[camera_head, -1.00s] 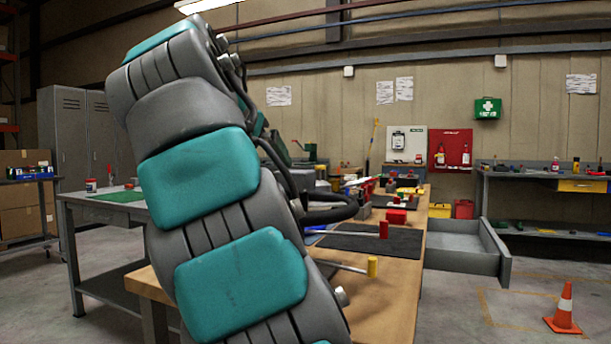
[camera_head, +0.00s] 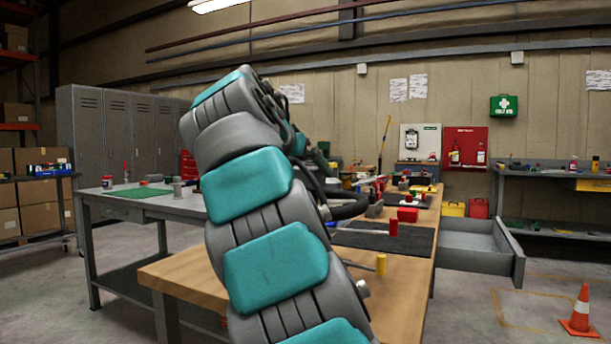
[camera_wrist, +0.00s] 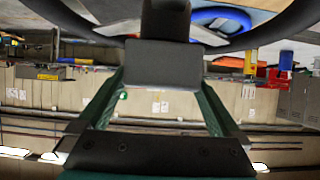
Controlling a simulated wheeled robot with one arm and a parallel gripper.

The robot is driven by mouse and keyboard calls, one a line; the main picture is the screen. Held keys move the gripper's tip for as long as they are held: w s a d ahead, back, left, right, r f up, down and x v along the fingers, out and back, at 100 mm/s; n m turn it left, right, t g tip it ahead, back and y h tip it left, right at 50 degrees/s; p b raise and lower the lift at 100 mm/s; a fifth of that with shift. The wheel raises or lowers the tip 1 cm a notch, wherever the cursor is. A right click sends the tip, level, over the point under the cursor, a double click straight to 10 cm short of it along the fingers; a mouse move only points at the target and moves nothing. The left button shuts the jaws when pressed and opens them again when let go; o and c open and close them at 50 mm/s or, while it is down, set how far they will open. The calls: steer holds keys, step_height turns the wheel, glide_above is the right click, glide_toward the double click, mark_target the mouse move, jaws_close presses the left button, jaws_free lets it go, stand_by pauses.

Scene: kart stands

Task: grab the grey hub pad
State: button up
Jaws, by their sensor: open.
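In the wrist view, a dark grey block that looks like the hub pad (camera_wrist: 163,65) shows at the centre, with a dark stem above it. A dark curved rim (camera_wrist: 262,30) sweeps to both sides of it. My gripper (camera_wrist: 163,85) is open, its two green-edged fingers at either side of the block. I cannot tell whether they touch it. In the head view, my arm hides the gripper; part of a dark loop (camera_head: 350,208) shows just right of the arm, above the wooden workbench (camera_head: 400,300). The pad cannot be made out there.
A grey table (camera_head: 150,205) stands left. An orange cone (camera_head: 580,312) stands on the floor at right.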

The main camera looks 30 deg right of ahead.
steer(key=x, duration=0.3)
steer(key=c, duration=1.1)
